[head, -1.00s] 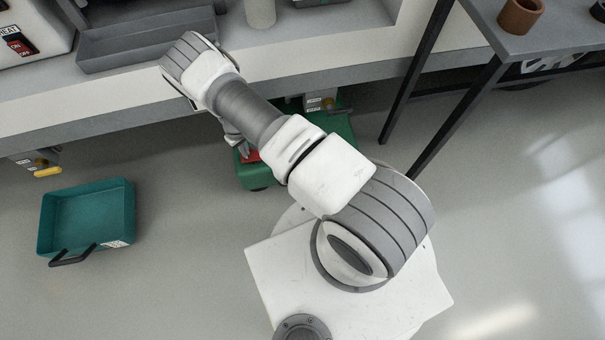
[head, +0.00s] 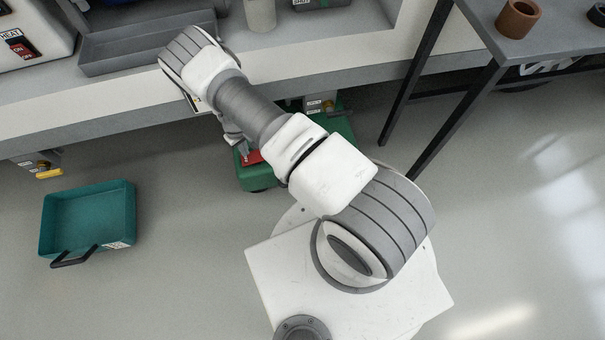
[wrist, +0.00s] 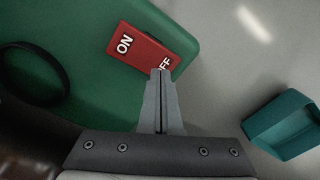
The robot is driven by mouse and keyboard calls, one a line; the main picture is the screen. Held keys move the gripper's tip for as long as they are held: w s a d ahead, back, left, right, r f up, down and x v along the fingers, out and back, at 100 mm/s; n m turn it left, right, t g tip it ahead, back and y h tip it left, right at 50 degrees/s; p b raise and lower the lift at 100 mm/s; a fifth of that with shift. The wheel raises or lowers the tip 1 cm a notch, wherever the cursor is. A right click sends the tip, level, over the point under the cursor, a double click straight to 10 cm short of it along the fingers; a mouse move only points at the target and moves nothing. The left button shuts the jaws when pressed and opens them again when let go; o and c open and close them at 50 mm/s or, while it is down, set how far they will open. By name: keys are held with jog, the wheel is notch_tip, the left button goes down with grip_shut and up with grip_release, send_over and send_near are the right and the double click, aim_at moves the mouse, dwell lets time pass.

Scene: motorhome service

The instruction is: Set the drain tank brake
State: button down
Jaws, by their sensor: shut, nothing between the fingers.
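The green drain tank (head: 258,178) stands on the floor under the bench edge, partly hidden by my arm in the head view. It also fills the upper left of the wrist view (wrist: 75,40). On it is a red rocker switch (wrist: 139,50) marked ON at its left end and OFF at its right end; the switch also shows in the head view (head: 252,158). My gripper (wrist: 161,74) is shut and empty. Its tips overlap the OFF end of the switch in the wrist view, covering part of the lettering; I cannot tell whether they touch it.
A teal open tray with a dark handle (head: 128,215) lies on the floor at left. A yellow-handled valve (head: 48,173) hangs under the bench behind it. Dark table legs (head: 452,120) stand at right. The floor between tray and tank is clear.

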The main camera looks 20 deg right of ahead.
notch_tip(320, 180, up, 4)
jog(key=shift+r+p, duration=0.25)
jog(key=shift+p, duration=1)
